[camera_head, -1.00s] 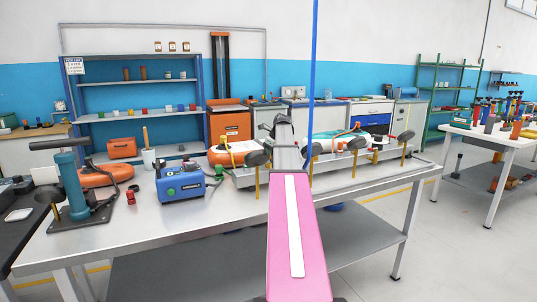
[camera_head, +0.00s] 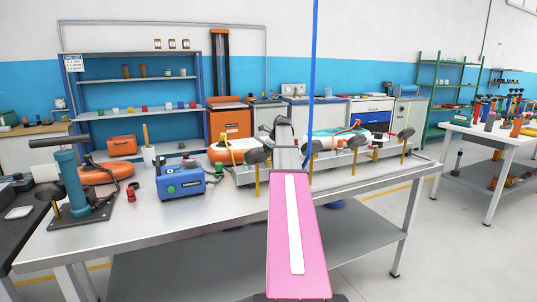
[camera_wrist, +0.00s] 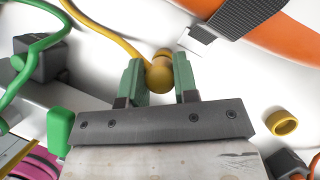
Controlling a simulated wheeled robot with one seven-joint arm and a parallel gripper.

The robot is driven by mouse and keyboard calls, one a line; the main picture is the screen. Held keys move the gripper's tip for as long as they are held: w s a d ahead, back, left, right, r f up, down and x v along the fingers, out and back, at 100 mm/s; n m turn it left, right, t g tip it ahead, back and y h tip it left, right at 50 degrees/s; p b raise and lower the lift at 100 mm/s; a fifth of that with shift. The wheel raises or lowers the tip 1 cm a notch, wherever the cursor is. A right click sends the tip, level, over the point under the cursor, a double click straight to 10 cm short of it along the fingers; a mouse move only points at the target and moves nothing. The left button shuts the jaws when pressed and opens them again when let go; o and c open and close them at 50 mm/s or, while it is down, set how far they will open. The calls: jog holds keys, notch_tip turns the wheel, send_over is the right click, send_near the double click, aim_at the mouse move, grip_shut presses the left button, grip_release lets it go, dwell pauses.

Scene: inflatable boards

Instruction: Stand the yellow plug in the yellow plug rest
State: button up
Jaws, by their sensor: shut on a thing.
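The yellow plug (camera_wrist: 159,77) is between the green fingertips of my gripper (camera_wrist: 159,85) in the wrist view. It has a rounded end and a narrower knob, and a yellow cord (camera_wrist: 110,36) runs from it to the upper left. My gripper is shut on it. A short, hollow yellow ring (camera_wrist: 282,122) stands apart to the right on a white surface; it looks like the yellow plug rest. In the head view my arm hides the plug and fingertips.
An orange board part (camera_wrist: 285,40) and a dark ribbed strap (camera_wrist: 245,18) lie at the upper right. A green cord (camera_wrist: 35,50) curls at the left. In the head view a blue pump box (camera_head: 181,180) and a teal hand pump (camera_head: 67,185) stand left on the bench (camera_head: 150,222).

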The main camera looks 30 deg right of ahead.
jog(key=shift+f, duration=0.55)
jog(key=o, duration=1)
jog(key=shift+o, duration=0.2)
